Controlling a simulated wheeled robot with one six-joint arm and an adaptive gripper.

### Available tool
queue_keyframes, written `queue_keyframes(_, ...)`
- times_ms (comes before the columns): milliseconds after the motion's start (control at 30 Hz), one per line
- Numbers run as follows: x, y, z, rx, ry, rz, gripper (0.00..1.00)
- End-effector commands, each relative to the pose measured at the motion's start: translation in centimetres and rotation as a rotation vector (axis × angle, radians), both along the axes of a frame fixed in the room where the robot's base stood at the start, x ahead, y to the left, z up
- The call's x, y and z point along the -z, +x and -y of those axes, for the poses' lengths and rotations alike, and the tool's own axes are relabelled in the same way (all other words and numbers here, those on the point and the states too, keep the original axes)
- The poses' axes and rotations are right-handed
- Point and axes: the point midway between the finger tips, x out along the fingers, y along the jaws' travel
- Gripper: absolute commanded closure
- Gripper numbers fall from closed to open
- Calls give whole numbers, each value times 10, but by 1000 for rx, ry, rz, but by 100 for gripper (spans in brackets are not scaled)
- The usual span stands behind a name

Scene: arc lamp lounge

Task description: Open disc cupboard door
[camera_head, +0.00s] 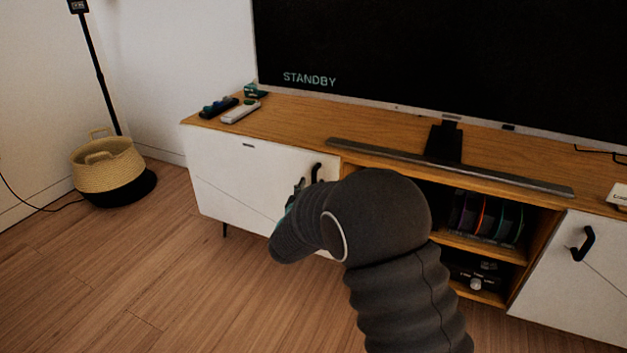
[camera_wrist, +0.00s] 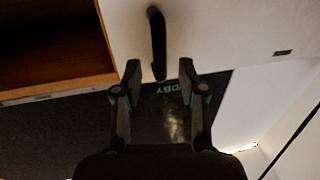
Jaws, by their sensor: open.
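The left white cupboard door (camera_head: 235,175) is closed and has a black bar handle (camera_head: 317,172) near its right edge. My gripper (camera_head: 298,190) is in front of this door, just left of the handle in the head view and mostly hidden by my arm. In the wrist view my gripper (camera_wrist: 160,75) is open, one finger on each side. The handle (camera_wrist: 157,42) shows ahead, with one end between the fingertips in the picture. I see no contact, and the depth is hard to tell. The white door (camera_wrist: 220,35) fills the upper right there.
A second white door (camera_head: 575,280) with a black handle is at the right. Between the doors are open shelves with upright discs (camera_head: 485,218). Remotes (camera_head: 240,111), a soundbar (camera_head: 450,167) and a television (camera_head: 440,60) are on top. A basket (camera_head: 105,168) stands left; the floor in front is clear.

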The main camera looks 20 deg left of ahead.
Motion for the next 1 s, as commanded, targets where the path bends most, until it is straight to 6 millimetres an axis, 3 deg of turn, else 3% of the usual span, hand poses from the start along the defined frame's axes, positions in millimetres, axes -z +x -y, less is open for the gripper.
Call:
queue_keyframes(100, 1, 19, -2, 1, 1, 0, 59)
queue_keyframes(300, 0, 36, -4, -1, 0, 1, 59)
queue_keyframes(667, 0, 39, -5, -1, 0, 0, 59)
queue_keyframes(833, 0, 39, -5, -1, 0, 0, 100)
queue_keyframes(1000, 0, 39, -5, -1, 0, 0, 100)
